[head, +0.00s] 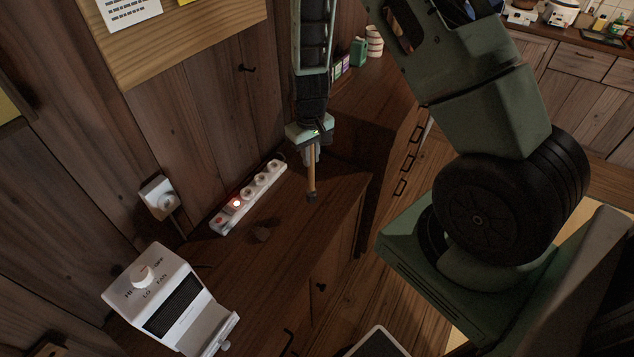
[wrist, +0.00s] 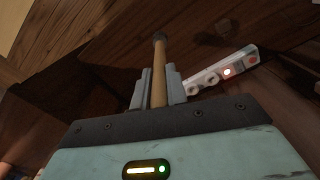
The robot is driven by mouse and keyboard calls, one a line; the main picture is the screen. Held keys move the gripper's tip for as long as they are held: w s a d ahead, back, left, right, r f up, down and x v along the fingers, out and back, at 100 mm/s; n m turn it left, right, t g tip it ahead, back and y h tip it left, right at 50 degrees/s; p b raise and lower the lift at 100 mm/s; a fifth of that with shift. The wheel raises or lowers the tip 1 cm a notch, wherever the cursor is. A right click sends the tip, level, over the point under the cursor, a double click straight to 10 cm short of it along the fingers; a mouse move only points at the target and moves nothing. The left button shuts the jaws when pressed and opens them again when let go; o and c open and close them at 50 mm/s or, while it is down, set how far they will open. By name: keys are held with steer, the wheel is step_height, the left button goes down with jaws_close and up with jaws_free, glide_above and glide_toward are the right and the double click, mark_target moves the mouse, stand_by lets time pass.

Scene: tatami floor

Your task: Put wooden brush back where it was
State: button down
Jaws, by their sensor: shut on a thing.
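The wooden brush (head: 311,179) has a light wooden handle and a dark end pointing down. My gripper (head: 311,152) is shut on its handle and holds it over the dark wooden cabinet top. In the wrist view, the brush (wrist: 159,72) stands out between the two grey fingers of my gripper (wrist: 158,88), its dark end farthest away. The part of the brush inside the gripper is hidden. I cannot tell how far the dark end is above the wood.
A white power strip (head: 250,196) with a red light lies left of the brush, along the wall. A white heater-like box (head: 170,300) stands front left. A green container (head: 358,51) and a striped cup (head: 374,41) stand at the back.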

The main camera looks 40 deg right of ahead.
steer(key=p, duration=0.2)
glide_above(311, 189)
steer(key=shift+w+d+f, duration=0.1)
steer(key=shift+f, duration=1.05)
steer(key=shift+w+d+f, duration=0.1)
steer(key=shift+w+f, duration=0.05)
steer(key=shift+f, duration=1)
steer(key=shift+w+d+f, duration=0.1)
steer(key=shift+f, duration=1.05)
steer(key=shift+f+b, duration=0.15)
steer(key=shift+b, duration=0.2)
steer(key=c, duration=1.4)
jaws_free()
